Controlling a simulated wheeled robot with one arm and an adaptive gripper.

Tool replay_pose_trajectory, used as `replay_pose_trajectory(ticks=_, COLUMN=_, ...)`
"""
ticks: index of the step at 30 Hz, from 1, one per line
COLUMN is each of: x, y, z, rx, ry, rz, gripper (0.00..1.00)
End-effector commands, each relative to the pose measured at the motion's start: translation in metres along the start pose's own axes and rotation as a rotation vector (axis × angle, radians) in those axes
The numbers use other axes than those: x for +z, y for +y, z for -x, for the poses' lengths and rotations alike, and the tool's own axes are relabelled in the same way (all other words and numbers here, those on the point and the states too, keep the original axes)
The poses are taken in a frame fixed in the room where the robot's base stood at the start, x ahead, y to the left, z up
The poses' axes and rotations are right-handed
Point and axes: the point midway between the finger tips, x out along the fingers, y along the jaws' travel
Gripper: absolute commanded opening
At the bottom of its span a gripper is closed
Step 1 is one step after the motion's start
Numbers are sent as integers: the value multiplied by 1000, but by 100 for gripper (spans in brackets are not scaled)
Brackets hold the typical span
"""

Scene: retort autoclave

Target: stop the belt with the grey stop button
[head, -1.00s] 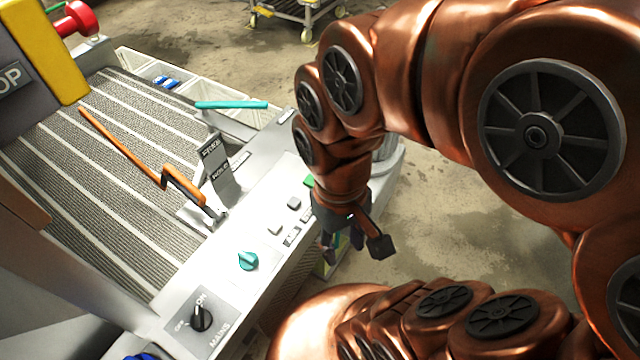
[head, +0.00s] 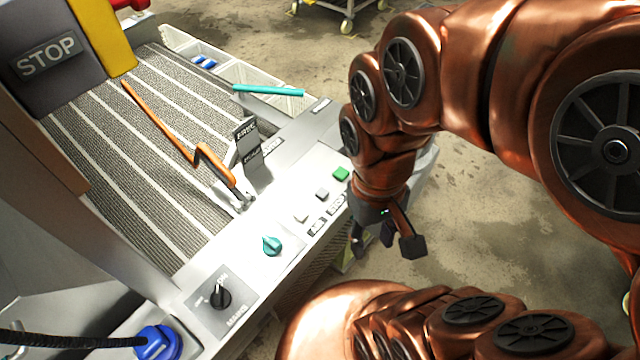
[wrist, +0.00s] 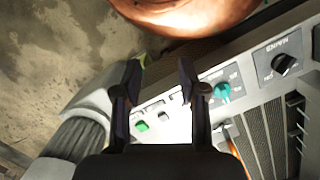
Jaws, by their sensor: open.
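My gripper (head: 373,240) is open and empty, pointing down beside the panel's right edge in the head view. In the wrist view my gripper (wrist: 160,68) has its two fingers apart. The grey button (wrist: 164,116) shows between the fingers there, and the green button (wrist: 142,127) is next to it. Nothing touches the buttons.
A teal knob (head: 272,245) and a black mains switch (head: 220,295) are further along the panel. An orange lever (head: 215,164) and a dark labelled plate (head: 250,150) rise beside the striped belt (head: 150,150). A teal bar (head: 268,90) lies beyond. Open floor is at right.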

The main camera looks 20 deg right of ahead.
Motion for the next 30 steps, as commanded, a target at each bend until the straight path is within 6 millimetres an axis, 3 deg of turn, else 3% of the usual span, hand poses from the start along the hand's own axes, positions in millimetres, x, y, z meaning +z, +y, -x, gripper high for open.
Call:
replay_pose_trajectory(ticks=2, x=0, y=0, z=0, rx=0, ry=0, rz=0, gripper=41)
replay_pose_trajectory(ticks=14, x=0, y=0, z=0, rx=0, ry=0, rz=0, gripper=1)
replay_pose_trajectory(ticks=30, x=0, y=0, z=0, rx=0, ry=0, rz=0, gripper=0)
